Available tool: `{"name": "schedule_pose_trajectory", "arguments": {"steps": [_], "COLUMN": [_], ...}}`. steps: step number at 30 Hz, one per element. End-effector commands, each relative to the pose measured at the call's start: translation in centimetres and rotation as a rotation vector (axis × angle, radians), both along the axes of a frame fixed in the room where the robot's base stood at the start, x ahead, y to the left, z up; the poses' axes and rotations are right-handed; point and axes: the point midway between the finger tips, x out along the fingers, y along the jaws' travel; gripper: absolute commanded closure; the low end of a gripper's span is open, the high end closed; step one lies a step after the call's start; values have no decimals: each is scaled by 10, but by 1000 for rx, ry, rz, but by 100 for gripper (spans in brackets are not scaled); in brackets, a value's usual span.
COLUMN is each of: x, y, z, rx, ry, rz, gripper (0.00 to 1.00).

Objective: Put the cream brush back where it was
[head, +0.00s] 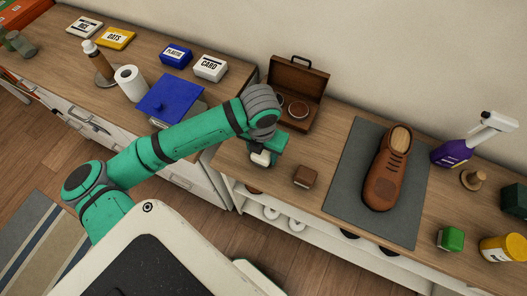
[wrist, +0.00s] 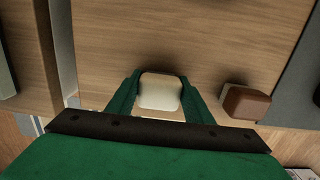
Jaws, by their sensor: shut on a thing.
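The cream brush (head: 261,158) is between the fingers of my gripper (head: 262,154) at the left end of the right-hand shelf top. In the wrist view the cream brush (wrist: 160,92) sits between the two green fingers of my gripper (wrist: 159,88), which is shut on it. I cannot tell whether the brush touches the wood or hangs just above it. Its underside is hidden.
A brown block-like brush (head: 306,176) stands to the right, also in the wrist view (wrist: 246,101). Behind is an open brown case (head: 298,80) with a round tin. A grey mat (head: 352,165) with a brown shoe (head: 385,175) lies further right.

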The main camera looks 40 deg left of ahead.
Motion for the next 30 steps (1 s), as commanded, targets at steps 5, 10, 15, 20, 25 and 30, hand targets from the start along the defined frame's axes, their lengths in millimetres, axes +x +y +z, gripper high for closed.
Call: {"name": "schedule_pose_trajectory", "arguments": {"steps": [5, 10, 15, 20, 25, 30], "x": [0, -1, -2, -2, -1, -2], "y": [0, 2, 2, 2, 2, 2], "z": [-1, -3, -4, -4, 1, 24], "rx": [0, 0, 0, 0, 1, 2], "ry": [0, 0, 0, 0, -1, -3], "rz": [0, 5, 7, 7, 5, 4], "gripper": [89, 89, 35, 35, 35, 35]}}
